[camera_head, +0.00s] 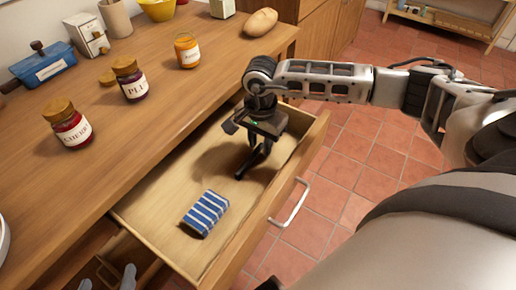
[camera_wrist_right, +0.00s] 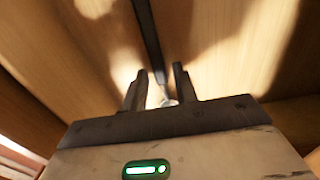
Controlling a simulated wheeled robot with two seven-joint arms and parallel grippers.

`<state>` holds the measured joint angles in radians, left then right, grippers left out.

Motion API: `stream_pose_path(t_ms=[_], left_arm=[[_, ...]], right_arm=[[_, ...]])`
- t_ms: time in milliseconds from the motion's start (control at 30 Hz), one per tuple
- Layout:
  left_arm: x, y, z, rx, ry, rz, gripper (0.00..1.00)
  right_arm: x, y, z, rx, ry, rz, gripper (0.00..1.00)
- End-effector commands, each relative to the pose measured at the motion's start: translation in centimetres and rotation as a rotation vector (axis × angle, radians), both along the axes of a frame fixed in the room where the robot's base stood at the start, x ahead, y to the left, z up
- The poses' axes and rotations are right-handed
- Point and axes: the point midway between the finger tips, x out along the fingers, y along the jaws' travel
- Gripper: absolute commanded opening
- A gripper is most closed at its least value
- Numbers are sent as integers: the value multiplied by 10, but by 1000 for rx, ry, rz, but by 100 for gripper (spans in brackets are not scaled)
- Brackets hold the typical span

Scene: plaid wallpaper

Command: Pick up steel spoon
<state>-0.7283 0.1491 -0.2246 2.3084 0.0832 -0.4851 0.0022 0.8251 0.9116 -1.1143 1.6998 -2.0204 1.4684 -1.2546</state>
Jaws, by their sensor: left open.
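The steel spoon (camera_wrist_right: 150,45) shows in the right wrist view as a thin, dark, shaded shaft running from the top edge down to a bright end between my right fingers. My right gripper (camera_wrist_right: 160,80) has its fingers apart on either side of this end, with a gap visible. In the head view my right gripper (camera_head: 255,162) points down inside the open drawer (camera_head: 160,213); I cannot make out the spoon there. My left gripper (camera_head: 107,281) is open and empty at the bottom left edge, beside the drawer's near left side.
A blue-striped cloth packet (camera_head: 205,213) lies in the drawer. The drawer front with its handle (camera_head: 290,203) bounds the right side. The wooden counter (camera_head: 165,125) above holds jars (camera_head: 132,82), a blue box (camera_head: 45,67) and a potato (camera_head: 262,21). The drawer's near left floor is bare.

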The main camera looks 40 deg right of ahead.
Motion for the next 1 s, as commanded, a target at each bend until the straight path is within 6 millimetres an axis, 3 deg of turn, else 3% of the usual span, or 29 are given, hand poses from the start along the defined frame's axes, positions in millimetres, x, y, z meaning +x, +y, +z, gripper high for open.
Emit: stream_pose_path(t_ms=[33,100,567,767,1000], left_arm=[[0,0,0,0,0,0,69],[0,0,0,0,-1,0,69],[0,0,0,0,0,0,69],[0,0,0,2,5,0,69],[-1,1,4,1,11,1,69]], right_arm=[[0,0,0,0,0,0,14],[0,0,0,0,0,0,0],[1,0,8,0,-2,0,0],[1,0,35,0,-5,2,0],[-46,0,89,-1,-5,3,0]])
